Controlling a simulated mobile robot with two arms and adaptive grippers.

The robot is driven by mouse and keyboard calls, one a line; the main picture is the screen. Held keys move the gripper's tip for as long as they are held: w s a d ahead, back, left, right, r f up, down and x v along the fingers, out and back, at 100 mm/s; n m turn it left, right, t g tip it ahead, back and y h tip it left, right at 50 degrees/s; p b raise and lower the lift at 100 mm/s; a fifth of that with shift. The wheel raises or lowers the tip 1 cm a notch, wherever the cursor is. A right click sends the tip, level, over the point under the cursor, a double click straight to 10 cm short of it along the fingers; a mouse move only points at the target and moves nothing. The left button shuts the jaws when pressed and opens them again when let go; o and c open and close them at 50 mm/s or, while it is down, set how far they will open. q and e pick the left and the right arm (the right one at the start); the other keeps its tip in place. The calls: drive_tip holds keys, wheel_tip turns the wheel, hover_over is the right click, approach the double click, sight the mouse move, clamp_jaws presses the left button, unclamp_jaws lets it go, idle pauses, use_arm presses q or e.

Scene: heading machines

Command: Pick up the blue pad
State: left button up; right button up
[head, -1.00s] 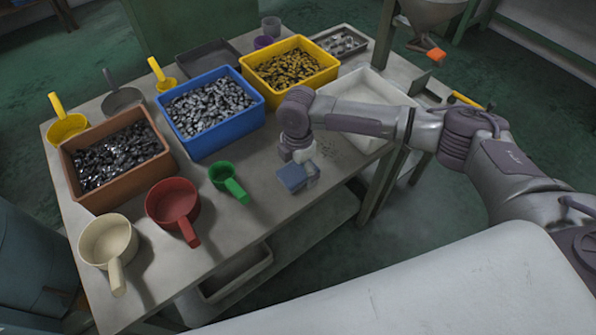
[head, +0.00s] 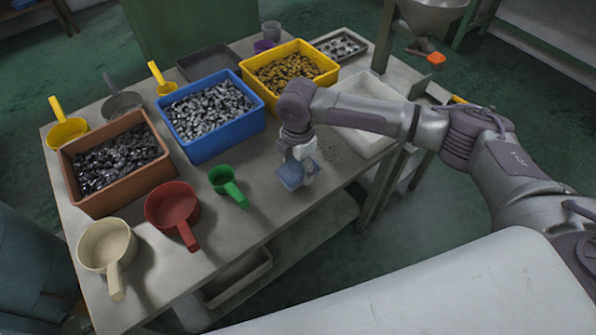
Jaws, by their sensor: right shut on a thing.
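The blue pad (head: 291,176) is a small blue block near the front edge of the grey table, right of the green scoop. My right gripper (head: 302,166) comes down over it from above and is shut on it, with a pale finger showing at its right side. The pad looks slightly tilted. Whether its underside is clear of the table cannot be told. My left gripper is not in view.
On the table (head: 262,212) stand a brown bin (head: 88,200), a blue bin (head: 212,149) and a yellow bin (head: 290,88) of metal parts. A green scoop (head: 224,182), red scoop (head: 172,207) and cream scoop (head: 106,244) lie left of the pad. A white tray (head: 362,141) is behind my right arm.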

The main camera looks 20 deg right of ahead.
drive_tip(key=s+d+r, duration=0.7)
drive_tip(key=s+r, duration=0.1)
drive_tip(key=s, duration=0.1)
drive_tip(key=shift+s+r, duration=0.15)
drive_tip(key=shift+s, duration=0.05)
